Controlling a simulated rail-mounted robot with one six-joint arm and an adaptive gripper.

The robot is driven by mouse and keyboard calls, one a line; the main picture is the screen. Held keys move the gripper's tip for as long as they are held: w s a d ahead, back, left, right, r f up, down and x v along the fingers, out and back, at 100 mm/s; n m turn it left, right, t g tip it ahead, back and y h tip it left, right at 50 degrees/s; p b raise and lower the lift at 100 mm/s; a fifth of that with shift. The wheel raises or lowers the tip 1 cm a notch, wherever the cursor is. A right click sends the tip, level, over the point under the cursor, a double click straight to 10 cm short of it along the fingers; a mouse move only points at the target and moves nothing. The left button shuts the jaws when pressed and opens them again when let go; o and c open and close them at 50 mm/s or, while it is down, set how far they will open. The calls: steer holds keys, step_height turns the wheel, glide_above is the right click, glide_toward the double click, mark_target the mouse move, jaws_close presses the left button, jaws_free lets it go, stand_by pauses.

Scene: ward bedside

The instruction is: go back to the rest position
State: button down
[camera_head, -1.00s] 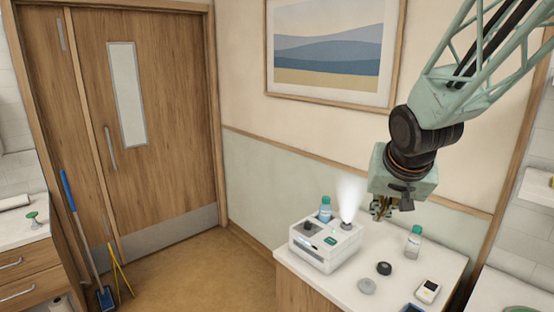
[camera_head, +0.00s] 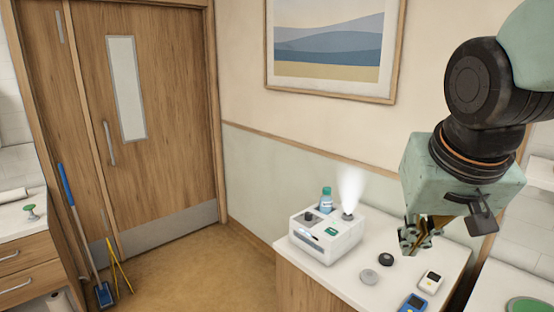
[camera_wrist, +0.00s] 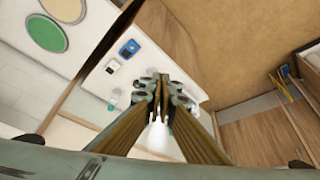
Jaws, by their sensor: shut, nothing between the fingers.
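My gripper (camera_head: 420,236) is shut and empty. In the head view it hangs above the right part of the bedside cabinet's white top, apart from everything on it. In the wrist view its closed fingers (camera_wrist: 161,98) point toward the cabinet top, with white mist behind them. In the head view the arm covers the place where a small bottle with a green cap stood; a clear bottle (camera_wrist: 113,96) shows beside the fingers in the wrist view.
A white humidifier-like device (camera_head: 327,234) gives off mist, with a blue bottle (camera_head: 326,198) behind it. Two round knobs, dark (camera_head: 386,259) and grey (camera_head: 369,277), a white meter (camera_head: 431,281) and a blue meter (camera_head: 413,304) lie on the cabinet top (camera_head: 345,270).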

steer(key=s+a+f+n+b, duration=0.1)
steer(key=s+a+b, duration=0.1)
steer(key=s, duration=0.7)
steer(key=s+a+f+g+y+b, duration=0.1)
steer(key=s+f, duration=0.1)
steer(key=s, duration=0.7)
steer(key=shift+s+a+f+n+b, duration=0.2)
steer(key=shift+a+f+n+b, duration=0.05)
steer(key=shift+a+n+b, duration=0.15)
stand_by(0.5)
